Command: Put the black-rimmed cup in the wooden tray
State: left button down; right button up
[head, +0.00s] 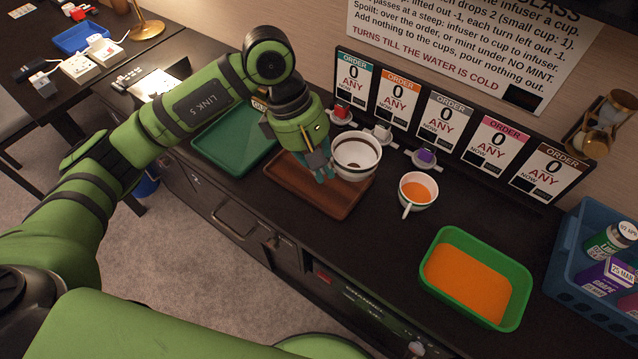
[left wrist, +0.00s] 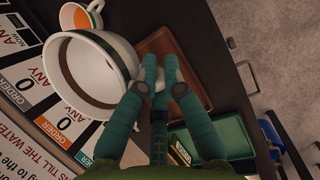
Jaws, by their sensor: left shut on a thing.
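In the left wrist view the cup (left wrist: 92,82) is large beside the closed fingers (left wrist: 160,72), with the wooden tray (left wrist: 187,52) beyond. My right gripper is not in view.
A green tray (head: 214,140) lies left of the wooden one. A second cup (head: 416,205) with orange contents stands to the right, near a green tub (head: 436,294) of orange contents and a blue crate (head: 572,266). Order cards (head: 444,125) line the back.

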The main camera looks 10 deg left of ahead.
pick_arm(q)
jog(key=d+f+n, duration=0.1)
jog(key=d+f+n+t+b, duration=0.1)
jog(key=n, duration=0.1)
jog(key=w+d+f+n+b, duration=0.1)
jog(key=shift+d+f+n+t, duration=0.15)
jog(key=shift+d+n+t, duration=0.15)
jog(key=shift+d+t, duration=0.1)
jog(key=w+d+f+n+t+y+b, duration=0.1)
jog(key=d+f+n+t+b, duration=0.1)
jog(key=d+n+b, duration=0.3)
jog(key=n+p, duration=0.1)
jog(key=p, duration=0.3)
send_over(318, 193)
jog(key=s, duration=0.1)
jog(key=shift+y, duration=0.3)
jog(key=f, duration=0.4)
jog(key=a+f, duration=0.1)
jog(key=f, duration=0.1)
jog(key=shift+s+f, duration=0.15)
jog(key=shift+f, duration=0.3)
notch_tip(318, 193, down, 4)
jog(key=shift+r, duration=0.15)
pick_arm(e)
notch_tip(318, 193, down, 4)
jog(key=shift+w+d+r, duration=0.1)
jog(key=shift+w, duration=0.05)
